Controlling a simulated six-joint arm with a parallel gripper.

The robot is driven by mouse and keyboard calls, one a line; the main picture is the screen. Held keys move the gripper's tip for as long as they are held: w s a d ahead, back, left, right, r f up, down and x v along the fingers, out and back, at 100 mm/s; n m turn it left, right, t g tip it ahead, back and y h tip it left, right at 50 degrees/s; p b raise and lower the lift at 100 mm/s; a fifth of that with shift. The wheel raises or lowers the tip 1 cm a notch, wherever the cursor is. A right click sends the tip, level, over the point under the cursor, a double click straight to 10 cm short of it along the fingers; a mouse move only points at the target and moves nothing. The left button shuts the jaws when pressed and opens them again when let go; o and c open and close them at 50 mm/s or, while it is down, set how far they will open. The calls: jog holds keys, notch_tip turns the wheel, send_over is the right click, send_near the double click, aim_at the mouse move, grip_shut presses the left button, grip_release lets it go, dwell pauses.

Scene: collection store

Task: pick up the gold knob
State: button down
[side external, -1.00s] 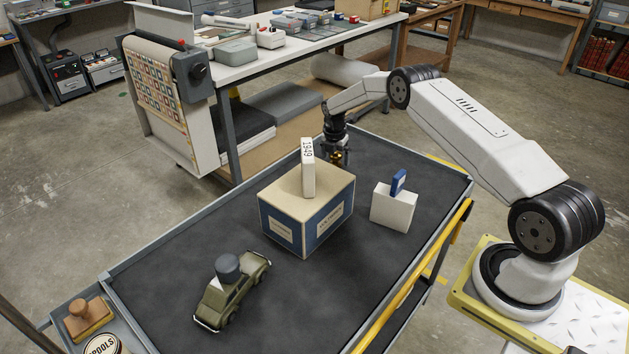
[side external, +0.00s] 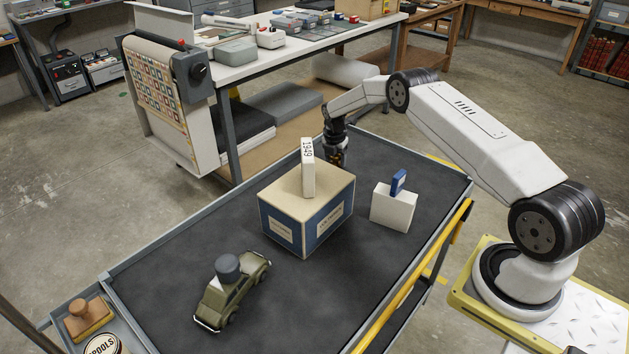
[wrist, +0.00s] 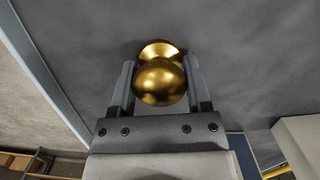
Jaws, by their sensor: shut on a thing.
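The gold knob (wrist: 160,84) is shiny and rounded, with a flared end beyond its round head. In the wrist view it sits between the two fingers of my gripper (wrist: 160,88), which is shut on it. In the side view my gripper (side external: 338,157) is low behind the blue and tan box, over the far part of the cart. There the box and the white block on it partly hide the gripper, and I cannot make out the knob. I cannot tell whether the knob touches the cart top.
A blue and tan box (side external: 282,228) with an upright white block (side external: 308,168) marked 1949 stands close in front. A white box (side external: 393,208) with a blue piece on top is to the right. A green toy car (side external: 232,293) is nearer. The dark cart top (side external: 160,240) is clear at left.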

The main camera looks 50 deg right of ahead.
jog(key=shift+r, duration=0.2)
jog(key=shift+r, duration=1.5)
jog(key=shift+s+a+r, duration=0.15)
jog(key=shift+s+r, duration=0.25)
jog(key=shift+r, duration=0.1)
jog(key=s+a+r, duration=0.5)
jog(key=s+r, duration=0.3)
jog(key=s, duration=0.4)
jog(key=shift+r, duration=0.3)
jog(key=shift+s, duration=0.1)
